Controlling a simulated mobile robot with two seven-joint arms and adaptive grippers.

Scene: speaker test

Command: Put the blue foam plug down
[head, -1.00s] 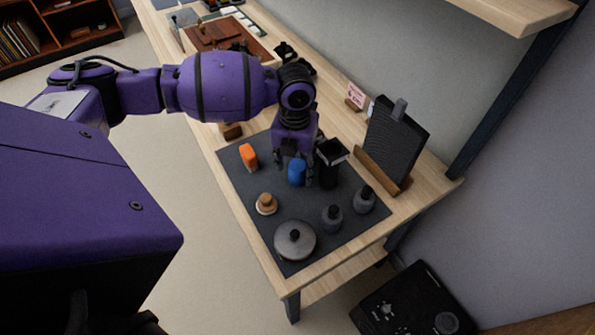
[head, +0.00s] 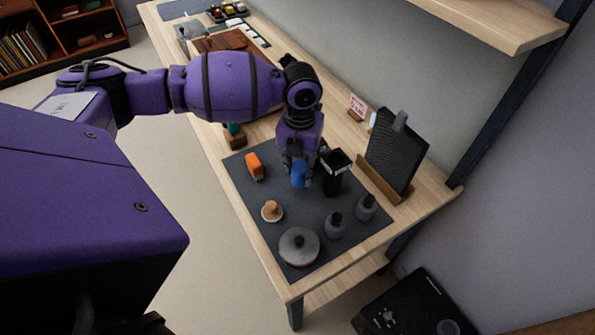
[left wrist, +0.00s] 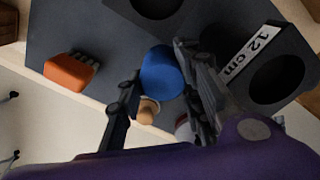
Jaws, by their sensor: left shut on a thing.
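The blue foam plug (head: 300,175) is a short blue cylinder between the fingers of my left gripper (head: 299,170), over the dark mat (head: 265,222). The left gripper is shut on it. In the left wrist view the plug (left wrist: 162,73) shows its round blue face at the fingers (left wrist: 160,95). Whether its underside touches the mat is hard to tell. My right gripper is not in view.
A black block (head: 333,180) stands close right of the plug; the wrist view shows its hole and "12 cm" label (left wrist: 249,50).

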